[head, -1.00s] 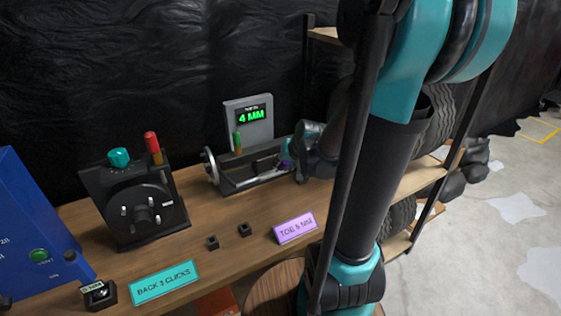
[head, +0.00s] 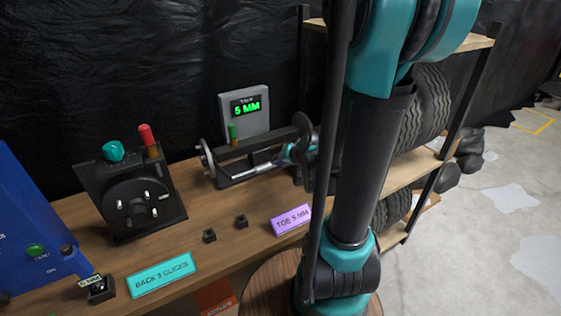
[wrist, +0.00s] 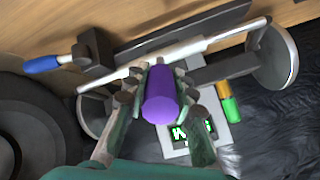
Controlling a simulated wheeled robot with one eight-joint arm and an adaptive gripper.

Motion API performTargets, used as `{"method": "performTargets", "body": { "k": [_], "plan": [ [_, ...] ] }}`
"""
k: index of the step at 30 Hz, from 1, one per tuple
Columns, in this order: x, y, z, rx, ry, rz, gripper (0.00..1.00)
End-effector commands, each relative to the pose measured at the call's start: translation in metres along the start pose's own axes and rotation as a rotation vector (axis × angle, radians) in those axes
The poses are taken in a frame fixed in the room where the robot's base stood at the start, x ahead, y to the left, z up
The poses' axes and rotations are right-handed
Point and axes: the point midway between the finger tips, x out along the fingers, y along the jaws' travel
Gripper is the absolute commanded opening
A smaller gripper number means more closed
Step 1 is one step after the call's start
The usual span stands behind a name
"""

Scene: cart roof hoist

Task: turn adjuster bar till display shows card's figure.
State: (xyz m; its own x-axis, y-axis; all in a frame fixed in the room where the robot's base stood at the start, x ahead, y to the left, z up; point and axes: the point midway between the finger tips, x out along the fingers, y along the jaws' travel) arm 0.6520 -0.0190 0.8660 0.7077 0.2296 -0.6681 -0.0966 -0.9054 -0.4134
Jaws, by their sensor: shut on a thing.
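The grey display box (head: 243,117) at the back of the bench shows "5 MM" in green; part of its screen also shows in the wrist view (wrist: 195,132). The lilac card (head: 291,219) at the bench front reads "TOE 5 MM". The silver adjuster bar (head: 245,174) lies across a dark stand below the display, and it crosses the wrist view (wrist: 215,38). My gripper (wrist: 163,88) is shut on a purple grip (wrist: 168,95) that sticks out from the bar. My arm hides the bar's right end in the head view.
A dark dial unit (head: 132,195) with teal and red knobs stands left, beside a blue cabinet (head: 35,225). A teal card (head: 161,275) and small black blocks (head: 209,235) lie at the bench front. Tyres (head: 424,110) fill the right rack. A blue-tipped lever (wrist: 42,65) shows in the wrist view.

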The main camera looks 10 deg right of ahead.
Motion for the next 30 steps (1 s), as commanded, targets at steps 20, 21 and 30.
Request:
{"method": "performTargets", "body": {
  "k": [20, 21, 30],
  "plan": [
    [-0.007, 0.000, 0.000, 0.000, -0.001, 0.001, 0.46],
    [-0.009, 0.000, 0.000, 0.000, -0.001, 0.001, 0.46],
    [-0.035, 0.000, 0.001, 0.001, -0.001, 0.001, 0.46]
  ]
}}
